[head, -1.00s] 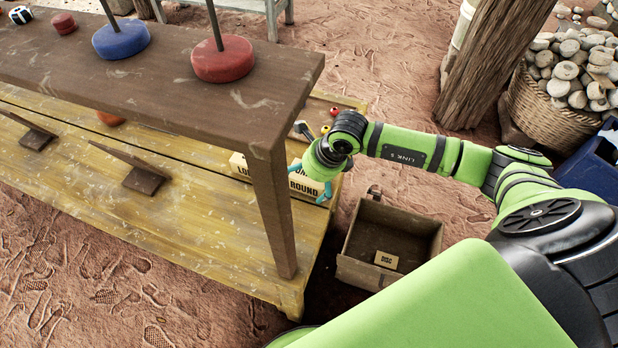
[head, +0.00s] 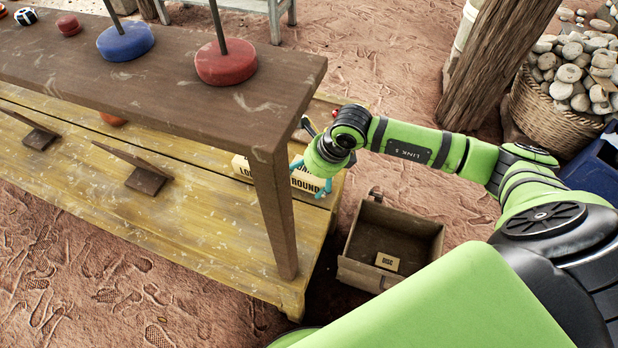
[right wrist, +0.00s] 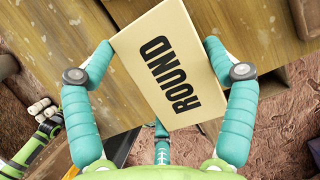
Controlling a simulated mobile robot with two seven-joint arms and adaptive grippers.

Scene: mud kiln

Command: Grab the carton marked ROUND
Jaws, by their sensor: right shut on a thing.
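The carton marked ROUND (head: 306,184) is cream with black letters, on the yellow bench's right end in the head view. Its top label fills the middle of the right wrist view (right wrist: 170,70). My right gripper (head: 312,182) reaches down over it; in the right wrist view its two teal fingers (right wrist: 160,68) are shut on the carton's opposite sides. I cannot tell whether the carton still touches the bench. A second cream carton (head: 243,167), its lettering partly hidden by the shelf leg, sits just left of it.
An open wooden box (head: 365,268) labelled DISC sits on the ground to the right. A stone-filled basket (head: 545,115) is far right.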

